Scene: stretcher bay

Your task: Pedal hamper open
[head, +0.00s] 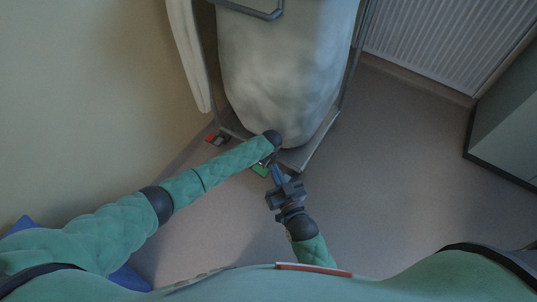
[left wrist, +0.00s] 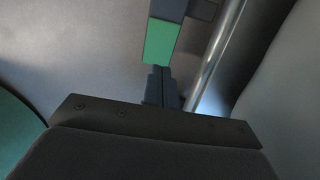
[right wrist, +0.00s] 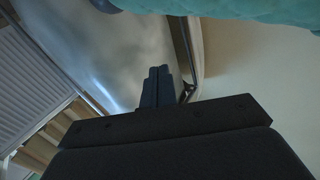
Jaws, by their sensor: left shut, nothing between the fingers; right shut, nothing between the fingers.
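The pedal hamper, a pale fabric bag (head: 275,70) in a metal frame (head: 352,62), stands at the top middle of the head view. A green pedal (head: 260,170) shows at the foot of its frame, and a red pedal (head: 217,139) lies to its left. In the left wrist view the green pedal (left wrist: 161,41) is just beyond the fingertips of my left gripper (left wrist: 161,70), which is shut and empty; whether they touch I cannot tell. In the head view my left arm hides that gripper. My right gripper (head: 278,175) is shut and empty, near the green pedal.
A bare wall fills the left side of the head view, close to the hamper. A white radiator (head: 455,35) is at the top right, and a dark-edged panel (head: 508,130) stands at the right. The floor (head: 400,170) right of the hamper is clear.

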